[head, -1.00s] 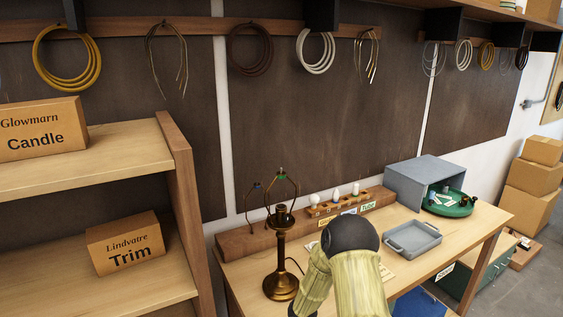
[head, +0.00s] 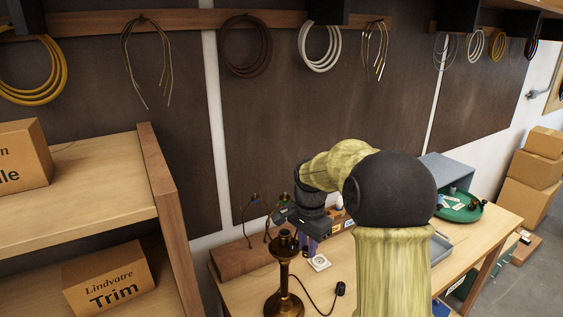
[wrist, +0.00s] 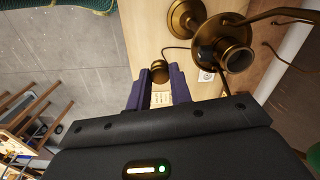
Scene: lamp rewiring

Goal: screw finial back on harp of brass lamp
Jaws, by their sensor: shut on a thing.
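The brass lamp (head: 284,270) stands upright on the bench in the head view, its socket bare of bulb and shade. In the wrist view its base and socket (wrist: 237,60) show at the upper right. Curved brass harp wire (wrist: 283,14) shows beside the socket; in the head view the harp is partly behind my gripper. My gripper (wrist: 158,76) has purple fingers and is shut on a small round brass finial (wrist: 159,69) at its fingertips. In the head view my gripper (head: 313,243) is above and right of the lamp socket; the finial cannot be made out there.
A white outlet (head: 320,263) and a black plug (head: 340,288) on a cord lie right of the lamp. A wooden block (head: 240,261) runs along the back. A green tray (head: 460,209) with small parts and a grey box (head: 447,173) are at the right. A shelf (head: 90,200) stands left.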

